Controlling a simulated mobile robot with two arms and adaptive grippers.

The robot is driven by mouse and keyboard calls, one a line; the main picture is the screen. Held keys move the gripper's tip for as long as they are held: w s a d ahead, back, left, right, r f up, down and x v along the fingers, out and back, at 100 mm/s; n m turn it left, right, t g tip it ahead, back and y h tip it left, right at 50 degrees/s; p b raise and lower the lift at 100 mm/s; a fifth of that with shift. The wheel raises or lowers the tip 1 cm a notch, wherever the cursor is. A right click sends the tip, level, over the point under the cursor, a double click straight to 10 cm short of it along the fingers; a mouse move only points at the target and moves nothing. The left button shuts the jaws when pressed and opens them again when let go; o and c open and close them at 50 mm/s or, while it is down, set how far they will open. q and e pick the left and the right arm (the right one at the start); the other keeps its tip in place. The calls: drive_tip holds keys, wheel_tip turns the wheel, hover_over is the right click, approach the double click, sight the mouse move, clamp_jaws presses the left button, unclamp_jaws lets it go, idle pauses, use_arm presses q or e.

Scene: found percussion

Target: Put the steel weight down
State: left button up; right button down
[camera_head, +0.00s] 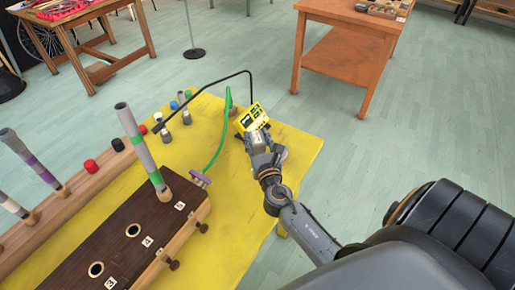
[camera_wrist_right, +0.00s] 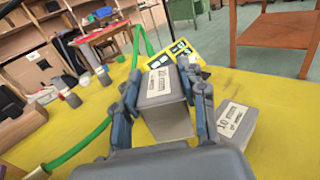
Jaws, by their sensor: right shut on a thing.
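My right gripper (camera_head: 259,145) is shut on a grey steel weight with a paper label. In the right wrist view the weight (camera_wrist_right: 163,112) sits between the two fingers (camera_wrist_right: 163,98), its label partly legible. I cannot tell whether its underside touches the yellow table (camera_head: 290,135). A second grey labelled block (camera_wrist_right: 235,127) stands on the table just right of the gripper in the wrist view. In the head view this block (camera_head: 281,154) is partly hidden behind the gripper. My left gripper is not in view.
A yellow device (camera_head: 252,117) stands right behind the gripper. A green curved tube (camera_head: 222,133) and black bent rod (camera_head: 205,88) are to its left. A dark wooden box with holes (camera_head: 120,232) and several tubes occupy the left side. The table's right edge is clear.

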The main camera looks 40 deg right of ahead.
drive_tip(key=shift+w+d+f+b, duration=0.3)
drive_tip(key=shift+d+f, duration=0.05)
drive_tip(key=shift+f, duration=0.1)
wheel_tip(320, 180, down, 3)
drive_tip(key=shift+w+d+f+b, duration=0.1)
drive_tip(key=shift+w+f+b, duration=0.05)
drive_tip(key=shift+b, duration=0.85)
drive_tip(key=shift+f, duration=0.15)
drive_tip(key=c, duration=0.8)
unclamp_jaws()
drive_tip(key=shift+o, duration=0.2)
